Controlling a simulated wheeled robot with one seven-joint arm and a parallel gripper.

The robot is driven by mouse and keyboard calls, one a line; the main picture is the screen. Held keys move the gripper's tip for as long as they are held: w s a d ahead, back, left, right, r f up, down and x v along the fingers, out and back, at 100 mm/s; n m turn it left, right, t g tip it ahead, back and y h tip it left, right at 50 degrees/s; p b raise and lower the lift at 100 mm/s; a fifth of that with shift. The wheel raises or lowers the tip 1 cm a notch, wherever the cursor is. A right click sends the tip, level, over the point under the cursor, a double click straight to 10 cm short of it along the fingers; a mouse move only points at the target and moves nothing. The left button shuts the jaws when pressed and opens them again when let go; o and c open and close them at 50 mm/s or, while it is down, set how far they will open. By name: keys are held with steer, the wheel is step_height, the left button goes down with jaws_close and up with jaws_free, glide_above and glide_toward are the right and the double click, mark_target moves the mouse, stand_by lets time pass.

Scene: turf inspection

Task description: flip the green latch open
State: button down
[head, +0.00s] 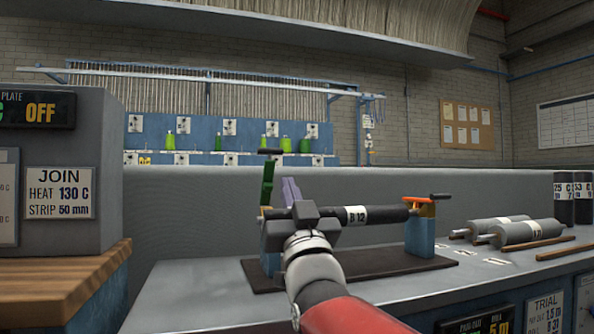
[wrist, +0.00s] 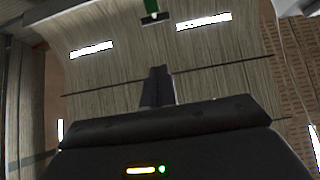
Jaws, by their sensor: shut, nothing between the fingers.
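The green latch (head: 267,185) stands upright at the left end of the cradle, with a dark crossbar handle (head: 270,152) on its top. In the wrist view a small piece of the green latch (wrist: 151,6) and its dark crossbar (wrist: 156,19) show at the top edge. My gripper (head: 290,181) is shut and empty, its pale fingers pointing up just right of the green latch. A small gap shows between them in the head view. The fingers also show in the wrist view (wrist: 157,72). My wrist hides the left part of the roll and cradle.
A black roll (head: 385,215) labelled B 12 lies in the cradle. An orange latch (head: 420,201) lies flat at its right end, on a blue post (head: 420,237). Grey rolls (head: 527,232) lie to the right. A grey panel (head: 200,220) stands behind.

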mark_target(279, 154)
steer(key=w+f+p+x, duration=0.2)
steer(key=p+x, duration=0.1)
steer(key=x, duration=0.9)
steer(key=shift+w+a, duration=0.15)
steer(key=shift+a, duration=0.25)
steer(key=shift+r, duration=0.25)
